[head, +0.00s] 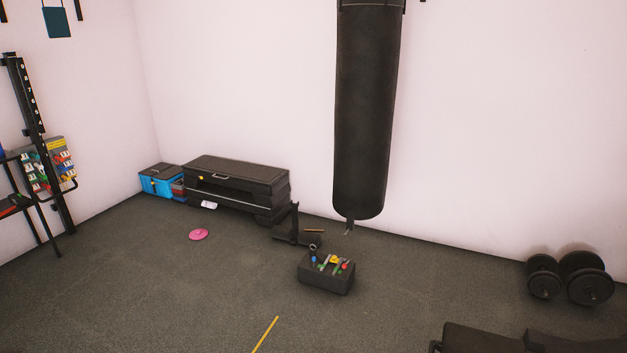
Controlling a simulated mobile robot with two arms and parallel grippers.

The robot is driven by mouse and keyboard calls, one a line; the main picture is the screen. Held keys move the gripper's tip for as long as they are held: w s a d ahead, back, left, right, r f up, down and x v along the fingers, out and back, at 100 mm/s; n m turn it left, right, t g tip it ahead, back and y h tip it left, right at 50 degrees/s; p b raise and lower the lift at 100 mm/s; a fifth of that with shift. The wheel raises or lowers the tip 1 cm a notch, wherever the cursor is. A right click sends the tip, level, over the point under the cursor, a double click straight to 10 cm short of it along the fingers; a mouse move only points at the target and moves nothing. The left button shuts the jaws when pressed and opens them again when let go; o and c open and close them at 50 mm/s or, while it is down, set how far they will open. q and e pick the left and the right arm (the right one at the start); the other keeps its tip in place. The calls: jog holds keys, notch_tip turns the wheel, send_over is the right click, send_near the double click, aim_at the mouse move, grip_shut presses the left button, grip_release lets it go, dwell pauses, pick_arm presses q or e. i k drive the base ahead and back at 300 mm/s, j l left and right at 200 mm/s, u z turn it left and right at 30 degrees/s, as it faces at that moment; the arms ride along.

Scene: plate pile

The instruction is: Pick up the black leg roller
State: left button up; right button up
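I cannot make out for sure which thing is the black leg roller. A small black object with an upright post (294,222) stands on the floor in front of the black step platform, partly behind a black box. It is too small and dark to tell its exact shape. Neither of my grippers is in the head view.
The black box (326,281) holds several colourful items. The black step platform (235,180) and a blue box (157,181) stand by the wall. A punching bag (364,110) hangs centrally. Dumbbells (586,281) lie right; a pink disc (198,235) lies left. The left foreground floor is mostly clear.

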aim_at(304, 238)
jog(key=i+u, duration=0.3)
jog(key=i, duration=1.85)
jog(key=j, duration=0.1)
